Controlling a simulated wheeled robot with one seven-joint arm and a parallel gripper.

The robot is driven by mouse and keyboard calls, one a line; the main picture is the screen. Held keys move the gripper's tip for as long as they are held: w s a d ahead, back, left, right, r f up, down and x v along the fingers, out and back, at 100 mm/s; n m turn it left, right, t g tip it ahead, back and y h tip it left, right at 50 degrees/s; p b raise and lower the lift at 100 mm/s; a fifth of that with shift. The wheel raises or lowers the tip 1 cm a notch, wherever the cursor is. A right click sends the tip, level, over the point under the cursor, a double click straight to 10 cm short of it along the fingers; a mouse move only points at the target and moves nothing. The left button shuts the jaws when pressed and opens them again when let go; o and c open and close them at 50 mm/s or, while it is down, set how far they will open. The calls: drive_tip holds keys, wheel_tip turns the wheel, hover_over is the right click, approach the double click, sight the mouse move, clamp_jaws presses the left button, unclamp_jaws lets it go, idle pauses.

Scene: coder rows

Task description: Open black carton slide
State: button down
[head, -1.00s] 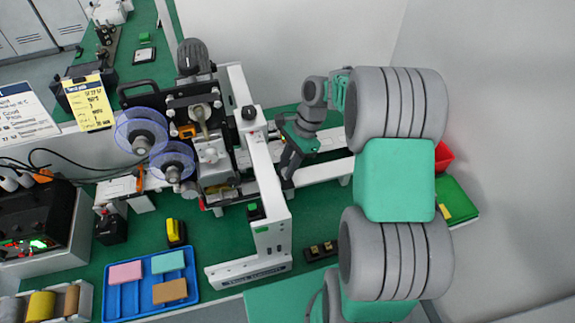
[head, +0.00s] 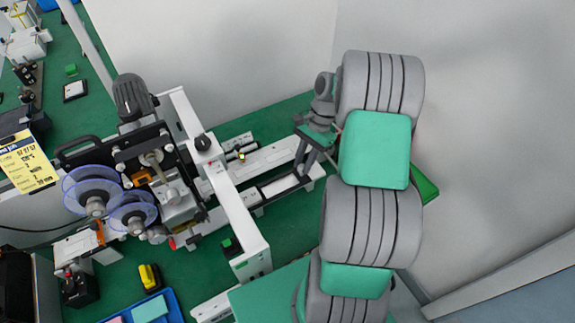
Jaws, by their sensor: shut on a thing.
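The labelling machine (head: 150,165) stands on the green bench, with a white upright frame (head: 222,180) and a white rail (head: 270,163) running out to the right. My gripper (head: 304,172) is at the right end of this rail, pointing down. It is shut on a small dark part there, which looks like the black carton slide; the fingers hide most of it. A pale flat strip (head: 279,186) lies in the rail just left of the gripper. My arm covers the area to the right.
A blue tray (head: 165,305) with coloured blocks and a yellow-and-black item (head: 150,277) sit at the bottom left. A small green-topped black block (head: 230,246) is by the frame. A green box (head: 424,183) shows behind my arm. White walls close off the back and right.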

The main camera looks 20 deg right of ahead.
drive_tip(key=shift+w+d, duration=0.15)
drive_tip(key=shift+d, duration=1.8)
drive_tip(key=c, duration=1.2)
unclamp_jaws()
drive_tip(key=v, duration=0.8)
drive_tip(key=shift+p, duration=0.35)
drive_tip(key=shift+f, duration=0.1)
